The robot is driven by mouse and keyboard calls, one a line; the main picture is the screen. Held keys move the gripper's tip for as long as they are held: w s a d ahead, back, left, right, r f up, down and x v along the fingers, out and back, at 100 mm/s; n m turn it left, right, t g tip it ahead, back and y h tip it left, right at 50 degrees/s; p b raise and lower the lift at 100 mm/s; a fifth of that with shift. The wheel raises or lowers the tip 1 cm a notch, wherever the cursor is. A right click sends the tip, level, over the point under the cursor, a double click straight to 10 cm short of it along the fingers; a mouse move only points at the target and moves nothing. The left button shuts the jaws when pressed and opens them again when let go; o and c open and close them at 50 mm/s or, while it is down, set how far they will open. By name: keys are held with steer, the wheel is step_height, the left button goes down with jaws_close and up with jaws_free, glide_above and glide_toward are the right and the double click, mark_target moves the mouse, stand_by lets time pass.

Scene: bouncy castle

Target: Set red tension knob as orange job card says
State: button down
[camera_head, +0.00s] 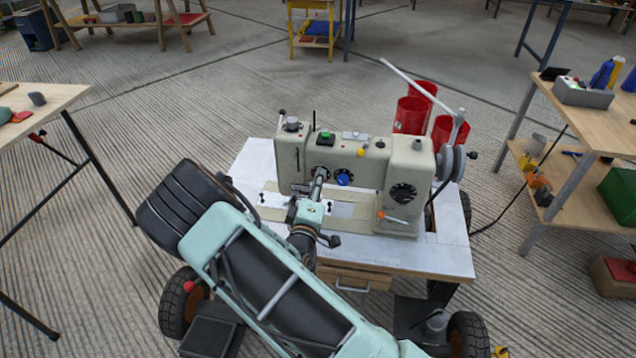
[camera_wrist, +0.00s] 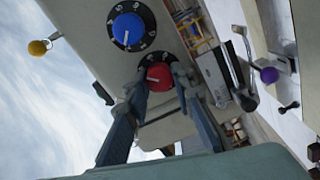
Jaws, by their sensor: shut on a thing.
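The red tension knob (camera_wrist: 158,77) sits on a black numbered dial on the sewing machine's face in the wrist view. My gripper (camera_wrist: 157,88) is shut on it, with one finger on each side. A short white mark shows on the knob, but the number it points to cannot be read. In the head view my gripper (camera_head: 319,174) reaches the front of the pale sewing machine (camera_head: 370,158) and hides the red knob. I cannot make out an orange job card in either view.
A blue knob (camera_wrist: 127,28) on its own dial is close beside the red one. A yellow-tipped lever (camera_wrist: 38,47) and a purple-tipped lever (camera_wrist: 268,75) stick out nearby. The machine stands on a white-topped table (camera_head: 440,255).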

stand_by(0.3)
steer(key=c, duration=1.7)
jaws_free()
steer(key=shift+o, duration=0.2)
steer(key=s+a, duration=0.2)
steer(key=s, duration=0.9)
steer(key=shift+s+a, duration=0.15)
steer(key=shift+s, duration=0.25)
